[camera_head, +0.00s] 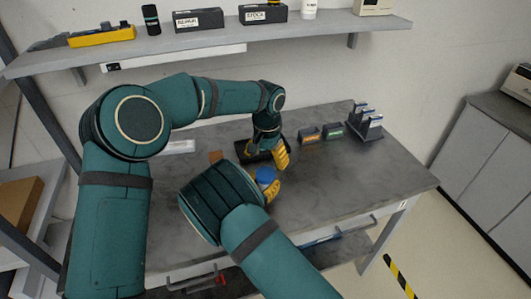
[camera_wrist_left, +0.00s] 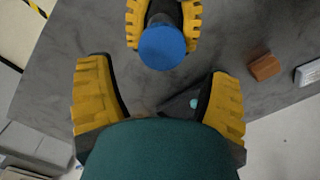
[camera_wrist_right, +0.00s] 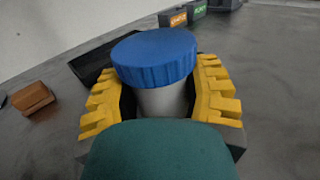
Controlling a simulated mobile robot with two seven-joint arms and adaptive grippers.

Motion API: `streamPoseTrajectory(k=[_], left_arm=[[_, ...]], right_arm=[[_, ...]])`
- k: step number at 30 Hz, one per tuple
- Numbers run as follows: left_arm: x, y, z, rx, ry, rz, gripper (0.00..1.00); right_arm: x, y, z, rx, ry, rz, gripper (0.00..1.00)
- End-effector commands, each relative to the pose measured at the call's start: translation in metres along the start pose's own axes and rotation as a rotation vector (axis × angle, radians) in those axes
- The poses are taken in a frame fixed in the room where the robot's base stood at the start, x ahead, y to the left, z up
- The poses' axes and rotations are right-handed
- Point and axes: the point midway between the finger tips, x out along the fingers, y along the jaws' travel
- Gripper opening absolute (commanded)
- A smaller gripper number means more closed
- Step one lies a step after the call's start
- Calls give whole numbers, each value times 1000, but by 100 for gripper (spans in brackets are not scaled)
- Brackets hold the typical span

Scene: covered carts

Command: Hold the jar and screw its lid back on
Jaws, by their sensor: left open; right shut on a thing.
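The jar (camera_wrist_right: 165,100) is a grey cylinder, upright between the fingers of my right gripper (camera_wrist_right: 160,92). The blue ribbed lid (camera_wrist_right: 155,58) sits on top of the jar; how tightly it is seated cannot be told. In the head view the lid (camera_head: 265,175) shows beside my right forearm, which hides most of the jar and right gripper. My left gripper (camera_head: 266,154) is open and empty, just behind the lid in that view. In the left wrist view the lid (camera_wrist_left: 162,47) lies ahead of the left gripper's spread fingers (camera_wrist_left: 160,82), apart from them.
A dark tray (camera_head: 242,156) lies behind the left gripper, with a brown block (camera_head: 215,156) to its left. Orange-labelled (camera_head: 308,136) and green-labelled (camera_head: 333,132) boxes and a rack (camera_head: 367,125) stand at the back right. The table's right part (camera_head: 385,175) is clear. A shelf (camera_head: 215,42) hangs above.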

Motion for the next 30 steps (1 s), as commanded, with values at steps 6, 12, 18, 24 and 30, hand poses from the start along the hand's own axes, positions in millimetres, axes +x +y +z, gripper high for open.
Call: streamPoseTrajectory(k=[6,12,18,24,30], left_arm=[[-5,-1,0,-421,5,0,79],[-8,-1,0,-809,9,3,79],[-12,-2,0,-1192,13,8,79],[-16,-3,0,-1490,16,14,79],[-17,-3,0,-1635,16,18,79]], right_arm=[[0,0,0,0,-1,0,0],[0,0,0,0,-1,0,0],[0,0,0,0,-1,0,0],[0,0,0,0,-1,0,0],[0,0,0,0,-1,0,0]])
